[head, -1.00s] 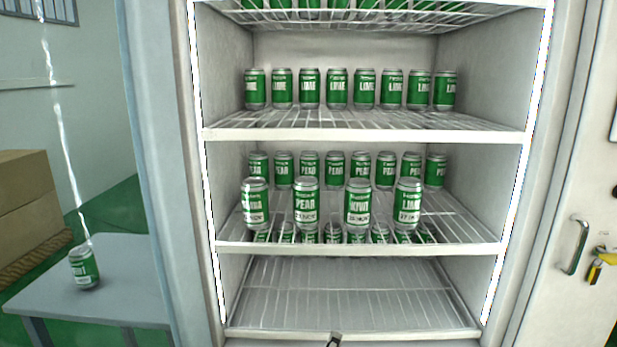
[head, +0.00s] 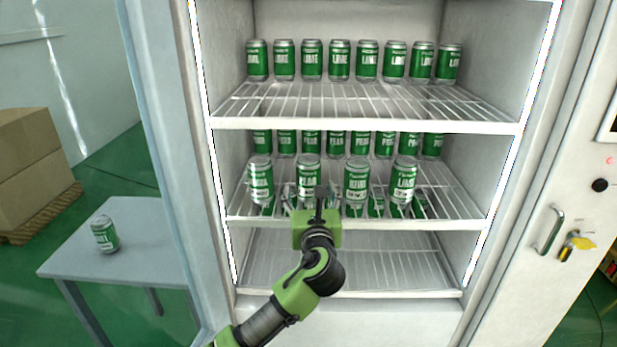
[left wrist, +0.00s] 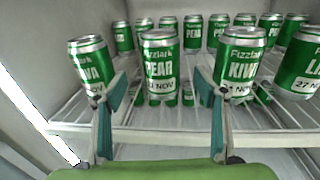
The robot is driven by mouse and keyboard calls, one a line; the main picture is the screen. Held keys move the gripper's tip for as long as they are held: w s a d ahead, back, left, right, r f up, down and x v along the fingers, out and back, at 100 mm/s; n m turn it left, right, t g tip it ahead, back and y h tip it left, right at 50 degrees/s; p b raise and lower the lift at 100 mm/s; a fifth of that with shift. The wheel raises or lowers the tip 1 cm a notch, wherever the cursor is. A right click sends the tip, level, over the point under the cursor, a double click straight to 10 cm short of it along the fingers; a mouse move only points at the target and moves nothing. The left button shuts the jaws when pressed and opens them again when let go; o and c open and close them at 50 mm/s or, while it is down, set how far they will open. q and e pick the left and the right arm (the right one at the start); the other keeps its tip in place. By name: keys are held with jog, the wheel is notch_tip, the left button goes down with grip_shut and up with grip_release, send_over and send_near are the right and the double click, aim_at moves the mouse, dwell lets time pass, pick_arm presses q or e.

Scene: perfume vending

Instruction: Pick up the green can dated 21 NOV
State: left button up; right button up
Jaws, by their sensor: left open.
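A front row of green cans with silver tops stands on the middle shelf. The PEAR can (head: 308,177) is second from the left; it also shows in the left wrist view (left wrist: 162,62). Its label ends in NOV, but the day number is hard to read. My left gripper (head: 311,200) is open in front of this can. In the left wrist view, its fingers (left wrist: 162,92) stand apart on either side of the can's lower part; contact is not clear. KIWI cans stand left (left wrist: 92,62) and right (left wrist: 240,65), close to the fingers. My right gripper is not in view.
A LIME can (head: 403,180) reading 27 NOV in the wrist view stands at the row's right. More PEAR cans stand behind. The shelf's front edge (head: 450,222) runs below my gripper. The lower shelf is empty. A can (head: 105,234) stands on the side table (head: 150,262).

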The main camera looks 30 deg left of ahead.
aim_at(308, 173)
pick_arm(q)
jog(key=x, duration=0.8)
jog(key=shift+w+r+p, duration=0.15)
jog(key=shift+r+p, duration=0.1)
jog(key=shift+p, duration=0.05)
jog(key=shift+r, duration=0.1)
jog(key=c, duration=1.5)
